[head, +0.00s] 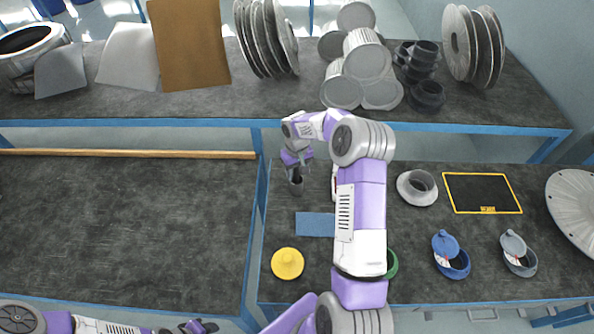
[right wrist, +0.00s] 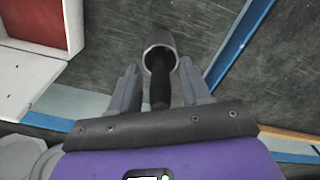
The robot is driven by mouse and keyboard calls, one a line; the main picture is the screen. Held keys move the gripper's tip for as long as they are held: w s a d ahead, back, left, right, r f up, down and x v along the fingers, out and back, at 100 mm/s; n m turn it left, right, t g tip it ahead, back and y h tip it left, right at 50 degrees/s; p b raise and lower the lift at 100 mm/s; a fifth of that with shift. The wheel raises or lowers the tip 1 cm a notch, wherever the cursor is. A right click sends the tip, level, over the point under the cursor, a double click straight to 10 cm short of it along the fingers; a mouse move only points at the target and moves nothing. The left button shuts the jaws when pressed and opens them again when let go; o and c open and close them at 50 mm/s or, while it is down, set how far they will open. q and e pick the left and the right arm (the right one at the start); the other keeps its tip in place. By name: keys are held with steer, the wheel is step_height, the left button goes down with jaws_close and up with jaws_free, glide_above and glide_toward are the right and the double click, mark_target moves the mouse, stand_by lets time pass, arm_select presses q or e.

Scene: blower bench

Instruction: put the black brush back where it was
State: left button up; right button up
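The black brush (right wrist: 160,85) shows in the right wrist view as a dark handle rising from a grey cup (right wrist: 158,48). Its lower end is inside the cup and hidden. In the head view the grey cup (head: 296,187) stands on the bench near the blue frame post. My right gripper (right wrist: 158,88) is open, with one finger on each side of the handle and a gap visible on both sides. In the head view the right gripper (head: 296,170) is just above the cup. My left gripper (head: 200,327) is at the bottom edge, far from the brush; its fingers are unclear.
A blue mat (head: 314,224) and a yellow lid (head: 287,263) lie nearer on the bench. The blue shelf edge (head: 220,123) runs behind the cup.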

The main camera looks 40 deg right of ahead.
steer(key=shift+r, duration=0.5)
step_height(320, 180, up, 11)
steer(key=shift+r+p, duration=0.2)
steer(key=shift+p, duration=0.65)
steer(key=shift+r, duration=0.1)
